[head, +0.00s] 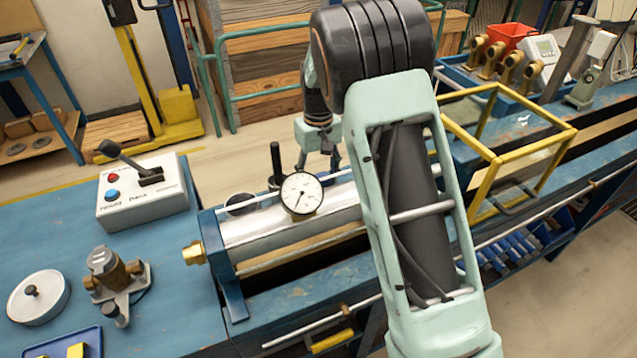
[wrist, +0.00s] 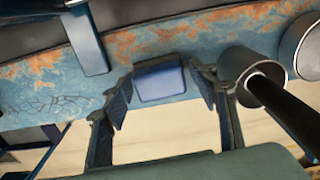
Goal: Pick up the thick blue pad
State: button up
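The thick blue pad (wrist: 160,83) shows in the wrist view as a plain blue block with rounded corners, on the worn blue bench top near its edge. My gripper (wrist: 160,72) is open, with one finger on each side of the pad in this picture. I cannot tell whether the fingers touch it or how far above it they are. In the head view my gripper (head: 318,166) points down behind the metal cylinder and dial gauge. The pad cannot be made out there, behind the cylinder and gripper.
The dial gauge (head: 302,193) and metal cylinder (head: 250,229) stand in front of my gripper. A black upright rod (head: 276,164) is close on its left; a round metal cup (wrist: 251,70) and dark rod (wrist: 285,112) are close by in the wrist view. A yellow-framed box (head: 530,155) stands right.

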aim_at(318, 177)
jog(key=c, duration=0.9)
notch_tip(318, 177, up, 10)
jog(key=shift+r, duration=0.1)
jog(key=shift+c, duration=0.2)
